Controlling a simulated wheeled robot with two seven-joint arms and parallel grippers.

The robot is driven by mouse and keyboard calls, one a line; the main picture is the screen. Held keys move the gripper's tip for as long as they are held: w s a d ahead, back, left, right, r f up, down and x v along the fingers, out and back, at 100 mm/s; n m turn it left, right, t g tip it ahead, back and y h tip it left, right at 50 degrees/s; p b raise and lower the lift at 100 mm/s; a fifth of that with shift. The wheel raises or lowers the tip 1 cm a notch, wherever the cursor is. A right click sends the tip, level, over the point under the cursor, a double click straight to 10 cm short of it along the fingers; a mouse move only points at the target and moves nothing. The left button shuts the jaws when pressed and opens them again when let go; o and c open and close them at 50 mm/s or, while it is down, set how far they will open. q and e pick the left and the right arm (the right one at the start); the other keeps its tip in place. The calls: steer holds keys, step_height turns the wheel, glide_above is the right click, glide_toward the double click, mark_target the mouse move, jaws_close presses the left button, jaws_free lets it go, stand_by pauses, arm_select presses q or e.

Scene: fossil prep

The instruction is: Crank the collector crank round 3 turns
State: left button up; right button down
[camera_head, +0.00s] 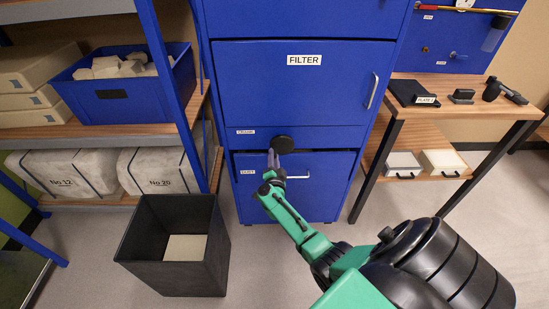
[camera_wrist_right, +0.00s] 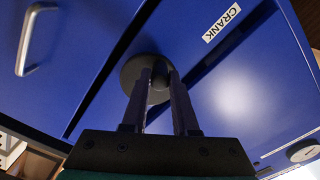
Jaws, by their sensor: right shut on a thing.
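The collector crank shows as a dark round disc (camera_head: 283,144) on the front of the blue cabinet, just right of the small "CRANK" label (camera_head: 245,132). In the right wrist view the crank disc (camera_wrist_right: 145,78) sits behind my fingers, and the "CRANK" label (camera_wrist_right: 221,23) is to its upper right. My right gripper (camera_head: 273,160) reaches up to the disc from below. In the wrist view its two fingers (camera_wrist_right: 160,95) are shut around the crank's knob, which they mostly hide. My left gripper is not in view.
A dark open bin (camera_head: 150,265) stands on the floor at left. A shelf with a blue crate (camera_head: 115,105) is left, a wooden table (camera_head: 470,95) right.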

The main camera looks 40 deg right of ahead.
mark_target(289, 141)
steer(key=m, duration=0.1)
steer(key=r+m, duration=0.1)
steer(key=m, duration=0.2)
steer(key=shift+r+m, duration=0.3)
steer(key=m, duration=0.2)
steer(key=r+m, duration=0.1)
steer(key=shift+s+d+m, duration=0.15)
steer(key=shift+d+m, duration=0.15)
steer(key=m, duration=0.3)
steer(key=shift+s+d+r+m, duration=0.25)
steer(key=shift+d+r+m, duration=0.05)
steer(key=shift+r, duration=0.05)
steer(key=m, duration=0.3)
steer(key=shift+s+d+r+m, duration=0.25)
steer(key=shift+s+d+m, duration=0.05)
steer(key=shift+d, duration=0.1)
steer(key=m, duration=0.2)
steer(key=d+m, duration=0.1)
steer(key=shift+s+r+m, duration=0.1)
steer(key=shift+s+m, duration=0.25)
steer(key=shift+m, duration=0.05)
steer(key=m, duration=0.2)
steer(key=b, duration=0.1)
steer(key=shift+s+d+m, duration=0.25)
steer(key=shift+m, duration=0.15)
steer(key=m, duration=0.3)
steer(key=s+d+f+m, duration=0.1)
steer(key=m, duration=0.1)
steer(key=shift+b, duration=0.3)
steer(key=shift+m, duration=0.4)
